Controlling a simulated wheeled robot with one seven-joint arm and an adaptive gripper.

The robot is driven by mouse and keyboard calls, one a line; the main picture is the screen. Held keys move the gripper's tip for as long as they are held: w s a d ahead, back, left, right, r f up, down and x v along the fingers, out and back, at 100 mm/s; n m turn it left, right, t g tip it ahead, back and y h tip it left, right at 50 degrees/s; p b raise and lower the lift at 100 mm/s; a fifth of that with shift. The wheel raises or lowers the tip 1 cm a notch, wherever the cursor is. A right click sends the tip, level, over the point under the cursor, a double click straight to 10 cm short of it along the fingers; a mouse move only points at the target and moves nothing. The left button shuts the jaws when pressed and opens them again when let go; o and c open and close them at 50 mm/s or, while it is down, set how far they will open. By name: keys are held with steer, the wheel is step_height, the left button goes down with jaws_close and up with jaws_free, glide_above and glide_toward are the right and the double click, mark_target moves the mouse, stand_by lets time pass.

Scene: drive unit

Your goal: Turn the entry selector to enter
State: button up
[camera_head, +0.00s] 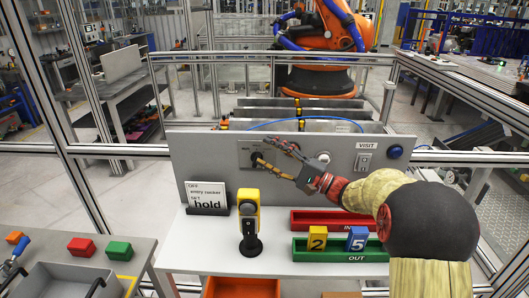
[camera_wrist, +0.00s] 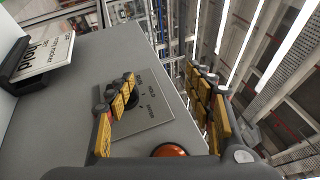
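The entry selector is a dark knob (camera_wrist: 131,98) on a lighter labelled plate (camera_wrist: 148,112) on the grey panel. In the wrist view one yellow-and-black finger lies in front of the knob and hides part of it, so I cannot read its setting or tell whether they touch. The plate's small lettering is hard to read. My gripper (camera_wrist: 160,100) is open, its other finger well to the right with nothing between them. In the head view my gripper (camera_head: 264,150) is in front of the selector plate (camera_head: 248,153), fingers pointing left.
An orange round button (camera_wrist: 170,150) sits just beside the plate. A "hold" sign (camera_head: 207,197) stands at the panel's left. A yellow device (camera_head: 249,222) stands on the white shelf, near red (camera_head: 310,220) and green trays (camera_head: 375,251). A blue button (camera_head: 395,151) is at right.

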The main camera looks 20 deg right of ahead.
steer(key=b+v, duration=0.1)
steer(key=v, duration=0.5)
steer(key=shift+f+b, duration=0.2)
steer(key=shift+b, duration=0.15)
steer(key=shift+w, duration=0.1)
stand_by(0.4)
